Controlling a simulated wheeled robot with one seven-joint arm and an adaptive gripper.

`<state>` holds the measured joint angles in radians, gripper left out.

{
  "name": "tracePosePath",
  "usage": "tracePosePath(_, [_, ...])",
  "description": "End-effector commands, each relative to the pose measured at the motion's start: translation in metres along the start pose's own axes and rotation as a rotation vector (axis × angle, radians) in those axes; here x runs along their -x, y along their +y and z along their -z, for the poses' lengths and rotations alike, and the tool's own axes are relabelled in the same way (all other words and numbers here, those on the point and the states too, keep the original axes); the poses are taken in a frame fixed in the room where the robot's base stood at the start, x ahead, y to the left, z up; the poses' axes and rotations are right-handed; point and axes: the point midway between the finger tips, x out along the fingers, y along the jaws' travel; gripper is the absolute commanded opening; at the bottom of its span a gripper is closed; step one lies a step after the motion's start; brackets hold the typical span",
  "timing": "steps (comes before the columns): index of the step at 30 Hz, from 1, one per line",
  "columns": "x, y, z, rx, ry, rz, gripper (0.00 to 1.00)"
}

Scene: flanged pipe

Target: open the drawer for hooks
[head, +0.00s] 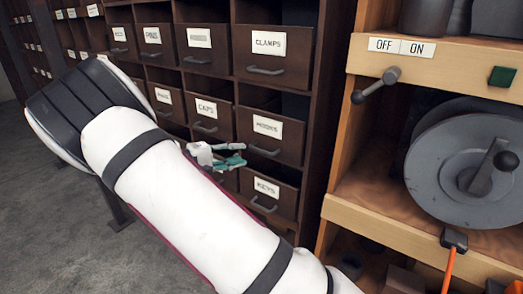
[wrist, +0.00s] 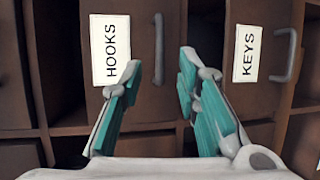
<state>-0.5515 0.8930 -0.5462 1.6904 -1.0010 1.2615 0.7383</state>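The hooks drawer (wrist: 140,95) shows in the wrist view, with a white HOOKS label and a grey bar handle (wrist: 158,62). It looks closed. In the head view my gripper (head: 222,157) is in front of the lower drawers.
Several labelled drawers, including clamps (head: 270,58), are above. A wooden shelf (head: 400,225) with a reel (head: 465,170) stands at right.

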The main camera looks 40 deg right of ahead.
Motion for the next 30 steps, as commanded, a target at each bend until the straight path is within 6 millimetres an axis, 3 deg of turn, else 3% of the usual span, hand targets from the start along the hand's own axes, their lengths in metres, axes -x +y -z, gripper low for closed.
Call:
tracePosePath(6, [-0.044,0.001,-0.002,0.000,-0.003,0.000,0.30])
tracePosePath(12, [-0.073,0.000,-0.001,0.001,-0.002,0.000,0.30])
tracePosePath(18, [-0.085,0.000,0.000,0.000,0.000,0.002,0.30])
tracePosePath(26, [-0.087,0.000,0.000,0.000,0.000,0.002,0.30])
tracePosePath(27, [-0.087,0.000,0.000,0.000,0.000,0.002,0.28])
tracePosePath(30, [-0.087,0.000,0.000,0.000,0.000,0.002,0.05])
